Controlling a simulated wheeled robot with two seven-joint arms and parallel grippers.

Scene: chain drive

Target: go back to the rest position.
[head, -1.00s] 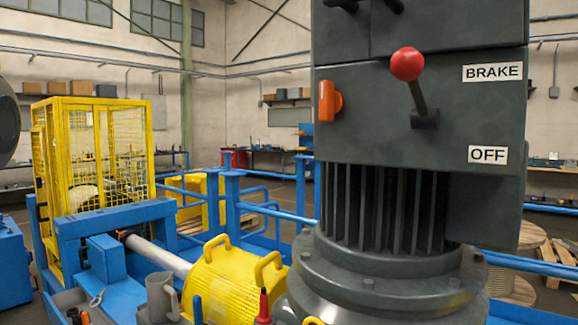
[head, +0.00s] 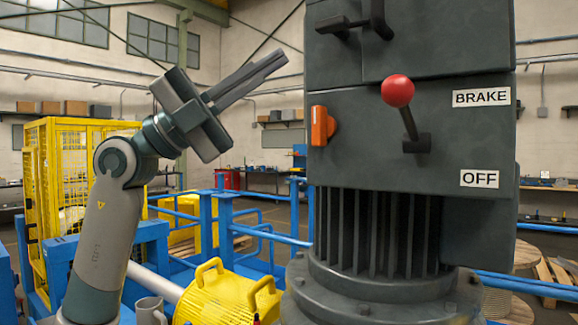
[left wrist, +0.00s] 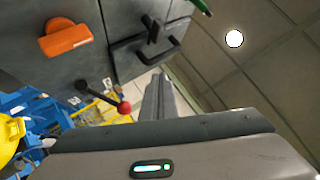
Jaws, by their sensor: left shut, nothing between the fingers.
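My left gripper (head: 282,58) is raised at the left of the dark grey machine housing (head: 350,150), apart from it. Its fingers are together with nothing between them, and they point up and to the right. In the left wrist view its fingers (left wrist: 158,92) show closed at the middle, with the housing behind and to the left. The red-knobbed lever (head: 398,91) sits on the housing beside the BRAKE and OFF labels, its knob at the upper left of its pivot. The lever also shows in the left wrist view (left wrist: 124,107). My right gripper is in neither view.
An orange switch (head: 322,126) and a dark handle (head: 345,25) stick out from the housing. A yellow mesh cage (head: 80,160), a yellow perforated guard (head: 225,298) and blue railings (head: 205,225) stand lower at the left. The air left of the housing is open.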

